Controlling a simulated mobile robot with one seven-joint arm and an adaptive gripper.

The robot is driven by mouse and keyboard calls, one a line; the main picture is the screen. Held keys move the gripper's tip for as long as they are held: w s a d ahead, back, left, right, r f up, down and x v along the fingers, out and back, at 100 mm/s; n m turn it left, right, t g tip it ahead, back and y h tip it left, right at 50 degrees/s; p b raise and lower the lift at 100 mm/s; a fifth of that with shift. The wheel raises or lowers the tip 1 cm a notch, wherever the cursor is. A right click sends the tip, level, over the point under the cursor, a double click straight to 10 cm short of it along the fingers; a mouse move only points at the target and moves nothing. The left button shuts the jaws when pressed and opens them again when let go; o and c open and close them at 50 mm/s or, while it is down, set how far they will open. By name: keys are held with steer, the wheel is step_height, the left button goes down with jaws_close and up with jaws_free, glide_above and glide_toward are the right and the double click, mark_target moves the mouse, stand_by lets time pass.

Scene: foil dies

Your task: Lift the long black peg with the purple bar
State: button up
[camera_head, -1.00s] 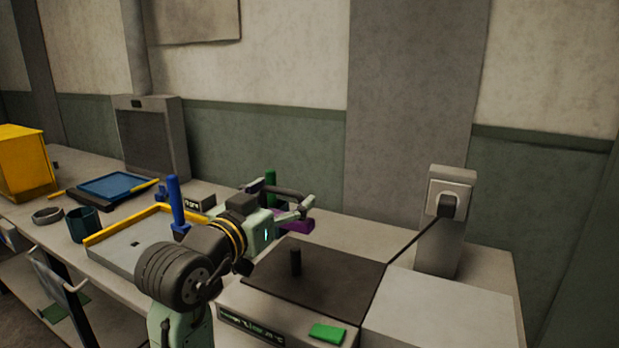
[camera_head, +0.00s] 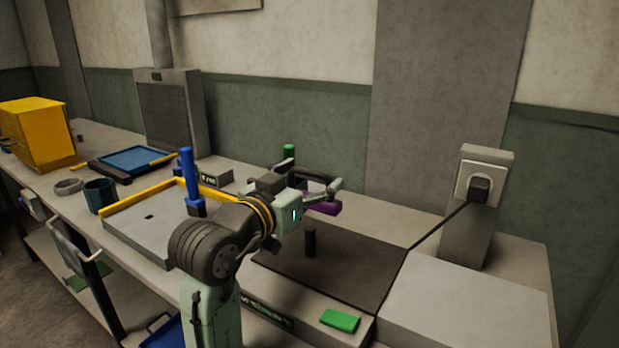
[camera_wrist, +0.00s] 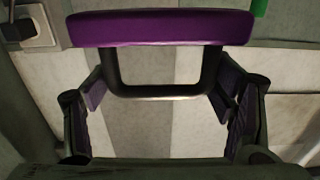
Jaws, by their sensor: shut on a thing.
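My gripper (camera_head: 322,187) is in the air above the back of the bench, shut on a black U-shaped handle (camera_wrist: 160,91) that carries a purple bar (camera_wrist: 160,28). In the wrist view the finger pads are at the left and right sides of the handle, and the bar lies across the top. The purple bar also shows in the head view (camera_head: 323,209), partly behind the fingers. An upright black peg (camera_head: 310,242) stands on a dark plate (camera_head: 350,262) below and in front of the gripper. Whether the held piece has a peg of its own is hidden.
A wall socket post with a plug (camera_head: 480,188) stands at right, its cable running to the dark plate. A pale block (camera_head: 470,305) and a green pad (camera_head: 340,320) are in front. A yellow-edged tray (camera_head: 140,235) and blue upright handle (camera_head: 187,170) are left of my arm.

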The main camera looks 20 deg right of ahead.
steer(key=shift+f+b, duration=1.4)
steer(key=shift+f, duration=0.7)
